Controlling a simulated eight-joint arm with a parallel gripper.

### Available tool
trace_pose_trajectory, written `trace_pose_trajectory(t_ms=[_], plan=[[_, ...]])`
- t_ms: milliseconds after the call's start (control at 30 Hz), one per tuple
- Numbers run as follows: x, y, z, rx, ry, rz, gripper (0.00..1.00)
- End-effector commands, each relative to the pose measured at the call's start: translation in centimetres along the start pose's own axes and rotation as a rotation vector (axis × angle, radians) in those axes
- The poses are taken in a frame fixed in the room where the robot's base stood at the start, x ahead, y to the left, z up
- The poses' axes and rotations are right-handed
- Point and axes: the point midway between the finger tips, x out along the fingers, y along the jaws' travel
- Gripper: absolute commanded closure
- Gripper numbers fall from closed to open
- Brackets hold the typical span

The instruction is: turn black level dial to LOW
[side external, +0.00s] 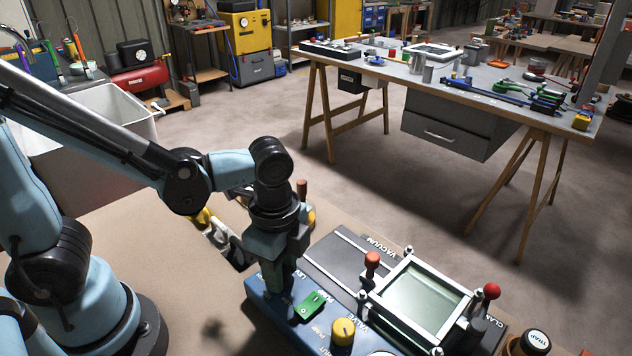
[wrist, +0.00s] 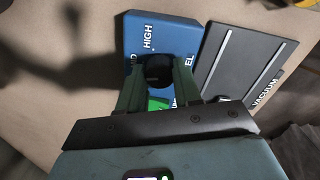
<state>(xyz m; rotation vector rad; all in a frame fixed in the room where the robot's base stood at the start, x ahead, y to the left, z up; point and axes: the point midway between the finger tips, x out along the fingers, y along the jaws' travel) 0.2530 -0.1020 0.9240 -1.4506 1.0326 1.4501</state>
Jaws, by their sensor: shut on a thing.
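The black level dial (wrist: 157,70) sits on a blue panel (wrist: 160,32) with white lettering. My gripper (wrist: 158,76) is shut on the dial, one finger on each side of it. In the wrist view HIGH reads beyond the dial, with partly covered lettering to its left and right. The dial's pointer and the LOW mark cannot be made out. In the side external view my gripper (side external: 284,291) points down at the left end of the blue panel (side external: 262,292) and hides the dial.
A green switch (side external: 310,304) and a yellow knob (side external: 343,331) stand close to my gripper. Behind them is a dark plate marked VACUUM (side external: 345,254) and a glass-topped white frame (side external: 418,300) with red-knobbed clamps. Gloves (side external: 222,238) lie behind my wrist.

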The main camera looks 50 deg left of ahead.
Motion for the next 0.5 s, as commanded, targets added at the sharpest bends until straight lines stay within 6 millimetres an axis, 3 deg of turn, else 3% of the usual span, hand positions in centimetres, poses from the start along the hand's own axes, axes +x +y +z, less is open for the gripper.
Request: trace_pose_trajectory(t_ms=[500], plan=[[-0.02, 0.00, 0.01, -0.481, -0.001, 0.001, 0.97]])
